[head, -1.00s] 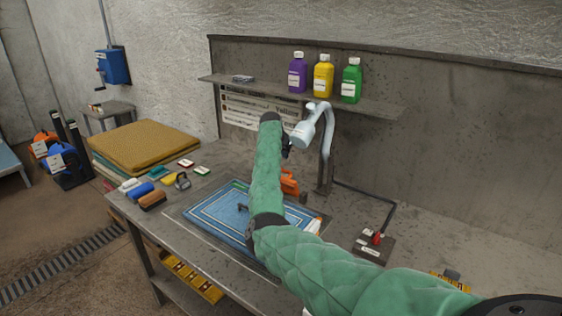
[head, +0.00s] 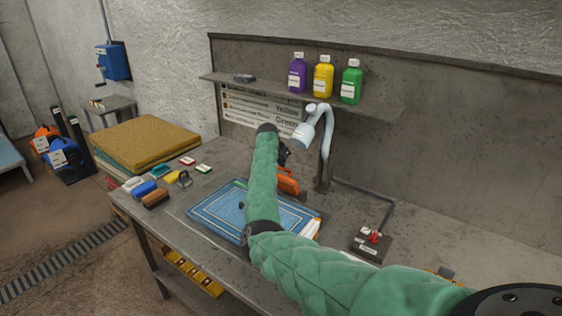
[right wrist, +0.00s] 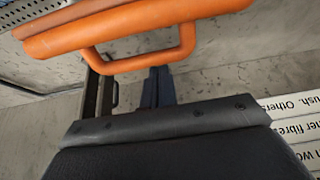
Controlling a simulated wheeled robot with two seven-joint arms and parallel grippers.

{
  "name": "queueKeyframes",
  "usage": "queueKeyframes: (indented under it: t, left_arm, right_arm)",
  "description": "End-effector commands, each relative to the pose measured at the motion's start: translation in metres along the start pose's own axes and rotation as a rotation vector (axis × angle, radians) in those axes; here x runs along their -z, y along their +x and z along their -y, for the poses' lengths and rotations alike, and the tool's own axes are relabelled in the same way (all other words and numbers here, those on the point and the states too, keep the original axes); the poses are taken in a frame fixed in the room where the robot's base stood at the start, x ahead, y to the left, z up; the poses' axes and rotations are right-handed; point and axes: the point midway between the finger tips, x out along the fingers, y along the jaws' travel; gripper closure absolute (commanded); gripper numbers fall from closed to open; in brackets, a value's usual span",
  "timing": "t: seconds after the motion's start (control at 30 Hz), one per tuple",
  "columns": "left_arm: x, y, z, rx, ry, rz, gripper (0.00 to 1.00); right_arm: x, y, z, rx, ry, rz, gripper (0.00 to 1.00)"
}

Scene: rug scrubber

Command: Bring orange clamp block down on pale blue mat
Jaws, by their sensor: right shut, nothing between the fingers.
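The orange clamp block (head: 288,184) shows at the back edge of the mat, partly hidden behind my right arm. In the right wrist view the orange clamp block (right wrist: 140,24) is a long bar with a loop handle, just ahead of the gripper. The pale blue mat (head: 212,213) lies flat on the bench, with white border lines; my forearm covers part of it. My right gripper (head: 284,154) is shut and empty above and behind the clamp block, and appears apart from its handle. I cannot tell whether the block touches the mat. My left gripper is out of view.
A pale lamp (head: 305,132) on a bent stand is close to the right gripper. A shelf (head: 370,104) with purple, yellow and green bottles is above. Brushes and a folded mustard cloth (head: 145,142) lie left. A red-switch box (head: 371,243) is right.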

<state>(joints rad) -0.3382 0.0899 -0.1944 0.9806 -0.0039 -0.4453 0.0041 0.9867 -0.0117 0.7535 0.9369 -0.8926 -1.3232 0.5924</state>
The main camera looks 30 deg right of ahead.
Motion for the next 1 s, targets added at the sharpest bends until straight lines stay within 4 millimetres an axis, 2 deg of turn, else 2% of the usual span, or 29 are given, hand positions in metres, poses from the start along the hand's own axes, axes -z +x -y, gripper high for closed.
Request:
queueKeyframes:
  t: [0.53,0.8,1.0]
  left_arm:
    - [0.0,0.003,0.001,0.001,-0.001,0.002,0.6]
    - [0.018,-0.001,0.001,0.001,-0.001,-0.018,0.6]
    - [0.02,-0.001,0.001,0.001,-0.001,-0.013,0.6]
  right_arm:
    - [-0.004,0.0,0.0,0.0,-0.001,-0.019,1.0]
    - [-0.006,-0.004,-0.001,-0.002,0.0,-0.062,1.0]
    - [-0.009,-0.006,0.0,-0.002,-0.001,-0.088,1.0]
